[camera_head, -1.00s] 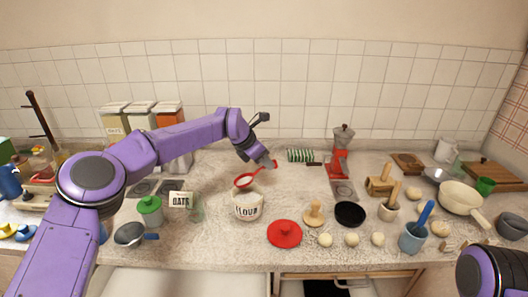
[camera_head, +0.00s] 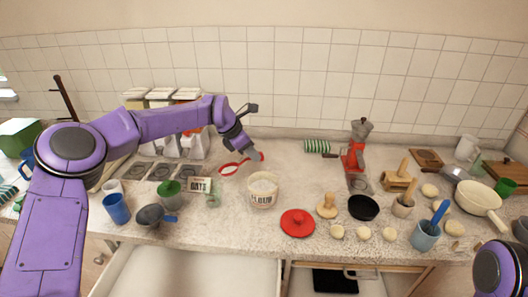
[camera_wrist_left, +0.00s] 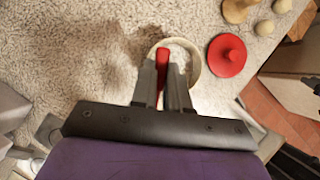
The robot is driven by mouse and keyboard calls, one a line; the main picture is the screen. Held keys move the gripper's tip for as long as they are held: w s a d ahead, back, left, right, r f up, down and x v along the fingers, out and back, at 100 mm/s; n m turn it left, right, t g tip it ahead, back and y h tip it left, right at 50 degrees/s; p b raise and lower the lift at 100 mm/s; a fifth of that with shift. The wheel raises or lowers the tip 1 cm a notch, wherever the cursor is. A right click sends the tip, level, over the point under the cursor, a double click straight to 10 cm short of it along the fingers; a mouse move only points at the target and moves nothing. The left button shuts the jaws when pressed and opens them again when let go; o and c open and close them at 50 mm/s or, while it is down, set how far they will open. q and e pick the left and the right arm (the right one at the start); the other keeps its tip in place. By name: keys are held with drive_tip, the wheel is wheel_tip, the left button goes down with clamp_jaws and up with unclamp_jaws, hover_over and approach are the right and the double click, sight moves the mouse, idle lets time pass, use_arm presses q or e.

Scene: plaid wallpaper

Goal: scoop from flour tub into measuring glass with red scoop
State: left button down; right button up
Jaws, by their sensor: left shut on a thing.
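My left gripper (camera_head: 257,155) is shut on the handle of the red scoop (camera_head: 231,169). The scoop's bowl is up and left of the flour tub (camera_head: 263,198), clear of its rim; its contents cannot be made out. In the left wrist view the red handle (camera_wrist_left: 163,59) shows between the fingers, in front of the tub's pale rim (camera_wrist_left: 195,68). The tub is white, round, open and labelled FLOUR. The clear measuring glass (camera_head: 213,196) stands left of the tub, beside the OATS label. My right gripper is outside the views.
A red lid (camera_head: 297,223) lies right of the tub. A green-lidded jar (camera_head: 169,192), a dark saucepan (camera_head: 152,215) and a blue cup (camera_head: 116,208) stand left of the glass. A red grinder (camera_head: 356,157) and a black pan (camera_head: 363,207) stand to the right.

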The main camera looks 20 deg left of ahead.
use_arm(q)
drive_tip(key=s+a+r+t+h+b, duration=0.3)
drive_tip(key=s+a+t+h+b, duration=0.65)
drive_tip(key=b, duration=1.65)
drive_tip(key=w+g+y+p, duration=0.1)
drive_tip(key=g+y+p, duration=0.1)
drive_tip(key=p, duration=0.2)
drive_tip(key=w+d+g+y+p, duration=0.1)
drive_tip(key=w+g+y+p, duration=0.1)
drive_tip(key=p, duration=0.3)
drive_tip(key=w+d+g+y+p, duration=0.1)
drive_tip(key=w+g+y+p, duration=0.1)
drive_tip(key=p, duration=0.3)
drive_tip(key=shift+w+r+g+y, duration=0.2)
drive_tip(key=shift+r+g+y, duration=0.1)
drive_tip(key=shift+g, duration=0.25)
drive_tip(key=shift+w+d+f+y+p, duration=0.15)
drive_tip(key=shift+f+y+p, duration=0.1)
drive_tip(key=shift+p, duration=0.5)
drive_tip(key=shift+f+g, duration=0.1)
drive_tip(key=shift+g, duration=0.2)
drive_tip(key=shift+f, duration=0.1)
